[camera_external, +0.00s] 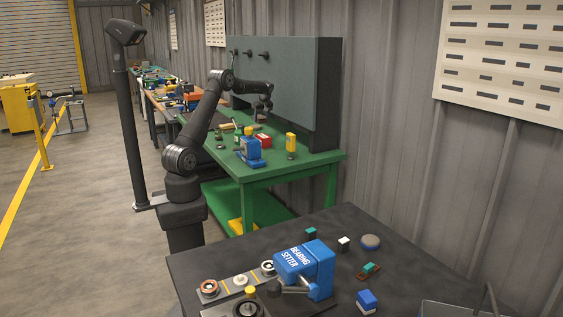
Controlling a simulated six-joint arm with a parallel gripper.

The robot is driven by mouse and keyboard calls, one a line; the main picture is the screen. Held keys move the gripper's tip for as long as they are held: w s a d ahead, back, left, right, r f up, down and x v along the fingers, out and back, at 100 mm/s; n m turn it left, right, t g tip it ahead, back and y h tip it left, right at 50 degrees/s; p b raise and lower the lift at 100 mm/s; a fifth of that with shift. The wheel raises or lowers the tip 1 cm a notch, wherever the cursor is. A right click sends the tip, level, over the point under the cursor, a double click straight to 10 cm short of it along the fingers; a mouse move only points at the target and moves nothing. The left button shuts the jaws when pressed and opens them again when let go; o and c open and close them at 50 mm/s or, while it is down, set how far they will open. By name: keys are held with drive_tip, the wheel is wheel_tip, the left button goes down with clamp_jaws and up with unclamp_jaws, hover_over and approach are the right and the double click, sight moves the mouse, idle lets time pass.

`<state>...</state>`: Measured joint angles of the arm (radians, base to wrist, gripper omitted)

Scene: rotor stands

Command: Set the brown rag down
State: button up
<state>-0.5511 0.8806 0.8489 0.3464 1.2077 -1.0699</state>
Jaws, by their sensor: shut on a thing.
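My arm reaches over the green workbench (300,161) in front of the grey back panel. My gripper (262,115) points down above the bench top, towards its far side, and is shut. A small brownish patch, which looks like the brown rag (257,126), shows right below the fingertips. It is too small to tell its folds or whether it touches the bench.
On the bench near the gripper are a blue device (250,150), a red box (263,140), a yellow block (291,141) and a green bottle (238,135). The front right corner of the bench is clear. A dark table (335,222) with a blue bearing setter (308,268) stands nearer.

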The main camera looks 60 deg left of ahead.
drive_tip(key=d+r+m+t+h, duration=0.15)
drive_tip(key=d+m, duration=0.55)
drive_tip(key=d, duration=2.3)
drive_tip(key=d+r+m+t+h, duration=0.15)
drive_tip(key=d+m, duration=0.45)
drive_tip(key=d, duration=2.4)
drive_tip(key=s+d+f+m, duration=0.1)
drive_tip(key=s+d+m, duration=0.1)
drive_tip(key=s+d, duration=0.35)
drive_tip(key=s+d+f+m+t+h, duration=0.1)
drive_tip(key=s+d, duration=0.1)
drive_tip(key=d, duration=0.7)
drive_tip(key=s+d+f+m, duration=0.1)
drive_tip(key=s+d+m, duration=0.1)
drive_tip(key=s+d, duration=0.35)
drive_tip(key=s+d+f+m+h, duration=0.2)
drive_tip(key=s+d+m, duration=0.2)
drive_tip(key=s+d, duration=1.2)
drive_tip(key=w+f, duration=0.2)
drive_tip(key=w, duration=0.1)
drive_tip(key=w+a+f, duration=0.1)
drive_tip(key=w+f, duration=0.1)
drive_tip(key=w, duration=0.2)
drive_tip(key=w+f, duration=0.3)
drive_tip(key=shift+w+a, duration=0.3)
drive_tip(key=shift+a, duration=0.1)
drive_tip(key=shift+f, duration=2)
